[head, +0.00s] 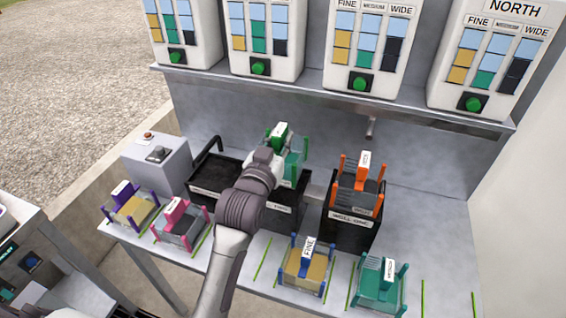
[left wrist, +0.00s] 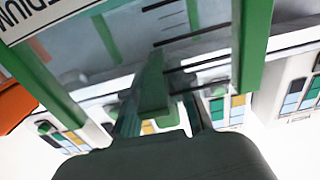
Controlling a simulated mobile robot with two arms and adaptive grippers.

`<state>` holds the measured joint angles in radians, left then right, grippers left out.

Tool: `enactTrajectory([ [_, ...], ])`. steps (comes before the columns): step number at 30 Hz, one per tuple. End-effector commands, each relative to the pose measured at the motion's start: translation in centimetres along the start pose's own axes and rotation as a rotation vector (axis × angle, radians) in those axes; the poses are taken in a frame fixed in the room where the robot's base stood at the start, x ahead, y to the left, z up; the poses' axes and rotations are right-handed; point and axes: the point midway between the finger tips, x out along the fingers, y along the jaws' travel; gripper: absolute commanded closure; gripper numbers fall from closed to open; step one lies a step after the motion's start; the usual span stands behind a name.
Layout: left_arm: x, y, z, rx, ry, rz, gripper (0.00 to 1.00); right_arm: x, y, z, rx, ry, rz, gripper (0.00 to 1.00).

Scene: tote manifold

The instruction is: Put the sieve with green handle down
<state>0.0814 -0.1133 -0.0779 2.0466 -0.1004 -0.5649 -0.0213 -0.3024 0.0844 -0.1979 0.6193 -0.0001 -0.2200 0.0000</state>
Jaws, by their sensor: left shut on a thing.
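The sieve with green handle (head: 295,158) is at the middle of the bench, at or just above the middle black box (head: 287,207). My arm covers part of both, and I cannot tell whether the sieve rests on the box. My left gripper (head: 277,147) is shut on its green handle. In the left wrist view the gripper (left wrist: 160,118) reaches to the green handle, and the sieve's green frame (left wrist: 255,35) with a white label fills the top. My right gripper is not in view.
A sieve with orange handle (head: 347,194) sits on the right black box (head: 350,232). An open black tray (head: 212,168) stands left. Purple (head: 132,207), pink (head: 180,222), blue (head: 305,267) and teal (head: 380,284) sieves line the front. Green lines mark bare bench between them. A shelf (head: 330,90) runs behind.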

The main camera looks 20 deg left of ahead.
Motion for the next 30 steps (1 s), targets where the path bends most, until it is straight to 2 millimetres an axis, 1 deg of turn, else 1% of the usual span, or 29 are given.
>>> enactTrajectory([
  [1, 0.0, 0.0, 0.7, 0.0, 0.0, 0.0, 1.0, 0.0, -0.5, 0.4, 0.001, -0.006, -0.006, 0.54],
  [6, 0.0, 0.0, 2.3, 0.0, 0.001, 0.0, 1.0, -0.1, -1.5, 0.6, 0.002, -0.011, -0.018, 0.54],
  [9, 0.0, 0.0, 3.9, 0.0, -0.001, 0.0, 1.0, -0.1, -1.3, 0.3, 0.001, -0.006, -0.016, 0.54],
  [12, 0.0, 0.0, 5.0, 0.0, 0.001, 0.0, 1.0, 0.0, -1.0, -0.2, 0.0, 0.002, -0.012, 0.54],
  [16, 0.0, 0.0, 5.4, 0.0, 0.004, 0.0, 1.0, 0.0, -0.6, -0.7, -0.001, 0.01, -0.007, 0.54],
  [21, 0.0, 0.0, 5.3, 0.0, 0.004, 0.0, 1.0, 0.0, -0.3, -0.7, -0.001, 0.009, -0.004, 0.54],
  [25, 0.0, 0.0, 5.8, 0.0, 0.003, 0.0, 1.0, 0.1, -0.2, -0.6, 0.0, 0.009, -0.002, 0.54],
  [26, 0.0, 0.0, 5.7, 0.0, 0.002, 0.0, 0.73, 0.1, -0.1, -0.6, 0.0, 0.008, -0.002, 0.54],
  [27, 0.0, 0.0, 5.7, 0.0, 0.002, 0.0, 0.66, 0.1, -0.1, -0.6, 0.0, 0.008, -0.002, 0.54],
  [30, 0.0, 0.0, 5.7, 0.0, 0.002, 0.0, 0.53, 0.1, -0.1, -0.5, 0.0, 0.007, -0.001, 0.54],
])
